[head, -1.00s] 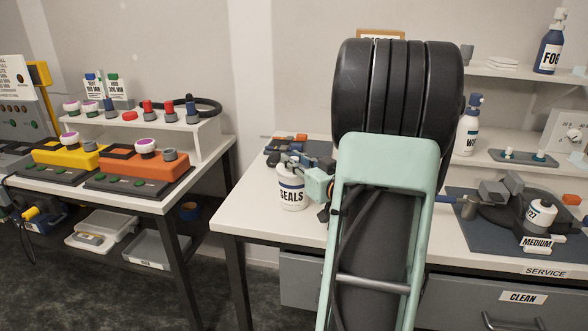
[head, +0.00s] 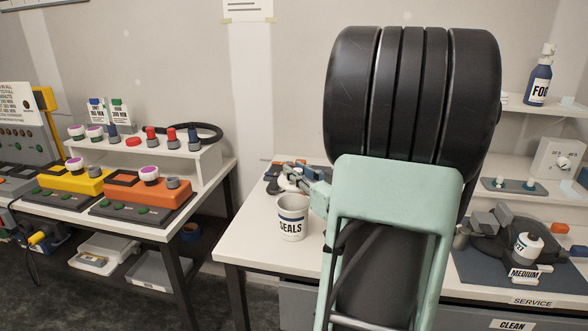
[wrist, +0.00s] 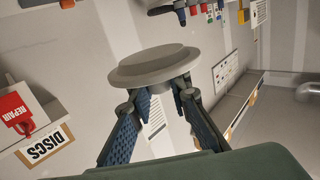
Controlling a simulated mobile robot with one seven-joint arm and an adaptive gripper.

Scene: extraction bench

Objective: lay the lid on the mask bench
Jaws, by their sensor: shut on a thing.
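My gripper (wrist: 160,92) is shut on the lid (wrist: 153,66), a grey round stepped disc, in the wrist view. Both blue-padded fingers hold its narrower part, with the wide disc beyond the fingertips. In the head view my gripper (head: 300,174) is above and just behind the white SEALS jar (head: 292,218). The jar stands upright with its mouth open. The white bench (head: 248,222) carries the jar and, at right, a dark mask (head: 493,232) on a blue mat. My arm hides the bench's middle.
Bare white bench top lies left of the SEALS jar. Tools (head: 283,165) lie at the back behind my gripper. A FOG bottle (head: 537,82) stands on the right shelf. The left table (head: 150,226) holds yellow and orange units, with a gap before the bench.

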